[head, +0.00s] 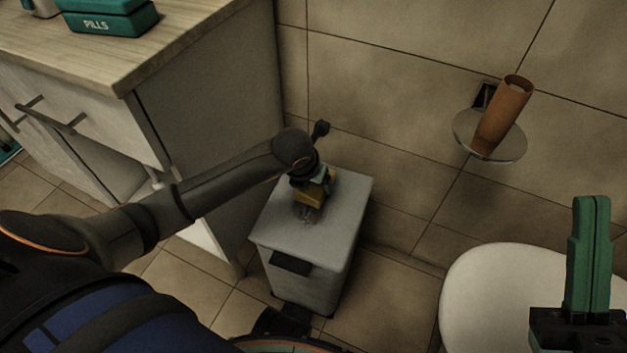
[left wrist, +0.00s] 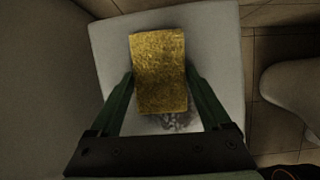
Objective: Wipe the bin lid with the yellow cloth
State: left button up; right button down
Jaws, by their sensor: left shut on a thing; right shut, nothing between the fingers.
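The grey bin (head: 305,281) stands on the floor beside the cabinet, and its flat lid (head: 346,195) faces up. A dark smudge (head: 308,214) marks the lid near its middle; it also shows in the left wrist view (left wrist: 180,121). My left gripper (head: 312,180) is over the lid, shut on the yellow cloth (head: 309,197). In the left wrist view the cloth (left wrist: 160,68) is a thick rectangle between the green fingers, just beside the smudge. I cannot tell whether it touches the lid. My right gripper (head: 590,203) is shut and empty at the right edge, away from the bin.
A white basin or toilet rim (head: 500,285) stands right of the bin.

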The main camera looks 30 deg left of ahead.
aim_at(297, 231)
pick_arm(q)
jog(key=shift+f, duration=0.4)
jog(key=shift+s, duration=0.1)
jog(key=shift+s+d+r+p, duration=0.15)
jog(key=shift+s+p, duration=0.3)
jog(key=shift+s, duration=0.6)
jog(key=shift+s+d+p, duration=0.2)
jog(key=shift+s+p, duration=0.4)
jog(key=shift+s, duration=1.15)
jog(key=shift+s+d+f+p, duration=0.15)
jog(key=shift+s+p, duration=0.1)
jog(key=shift+s, duration=0.9)
jog(key=shift+s+d+f+p, duration=0.15)
jog(key=shift+s+p, duration=0.1)
jog(key=shift+s, duration=1.2)
jog(key=shift+s+d, duration=0.1)
jog(key=shift+s, duration=0.4)
jog(key=shift+r, duration=0.2)
